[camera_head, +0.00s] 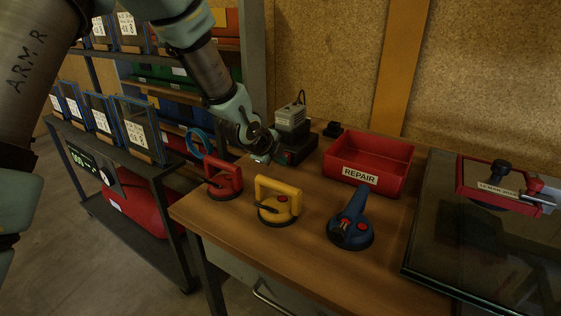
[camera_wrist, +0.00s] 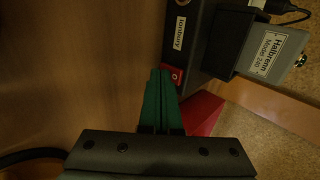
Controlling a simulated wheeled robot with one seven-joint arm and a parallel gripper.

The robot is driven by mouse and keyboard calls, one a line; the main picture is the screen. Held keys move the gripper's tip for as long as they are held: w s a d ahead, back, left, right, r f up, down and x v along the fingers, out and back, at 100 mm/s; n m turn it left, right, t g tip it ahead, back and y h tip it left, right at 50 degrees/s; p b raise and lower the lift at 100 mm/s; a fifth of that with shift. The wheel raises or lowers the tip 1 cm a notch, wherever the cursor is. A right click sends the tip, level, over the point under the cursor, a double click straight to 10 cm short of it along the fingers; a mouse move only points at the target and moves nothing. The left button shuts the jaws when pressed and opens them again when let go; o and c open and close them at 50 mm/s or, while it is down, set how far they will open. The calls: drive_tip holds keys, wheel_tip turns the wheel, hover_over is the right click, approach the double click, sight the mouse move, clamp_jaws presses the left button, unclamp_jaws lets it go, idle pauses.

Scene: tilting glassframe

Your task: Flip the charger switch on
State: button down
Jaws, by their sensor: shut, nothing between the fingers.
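The charger (camera_head: 302,148) is a dark box at the back of the wooden bench, with a grey block (camera_head: 291,118) standing in it. My gripper (camera_head: 264,158) is at the charger's left end. In the wrist view my green fingers (camera_wrist: 161,74) are together and empty, tips right beside the switch, partly overlapping it; contact is unclear.
A red REPAIR bin (camera_head: 385,184) stands right of the charger. Red (camera_head: 224,180), yellow (camera_head: 279,203) and blue (camera_head: 350,228) suction lifters stand along the bench front. A glass panel (camera_head: 455,235) lies at right. A shelf cart (camera_head: 140,166) stands at left.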

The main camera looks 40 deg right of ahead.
drive_tip(key=shift+d+f+b, duration=0.1)
drive_tip(key=shift+f+b, duration=0.15)
drive_tip(key=shift+b, duration=0.15)
drive_tip(key=shift+r+p, duration=0.25)
drive_tip(key=shift+p, duration=0.05)
drive_tip(key=shift+r, duration=0.1)
drive_tip(key=shift+r+p, duration=0.45)
drive_tip(key=shift+r, duration=0.3)
drive_tip(key=shift+f, duration=0.1)
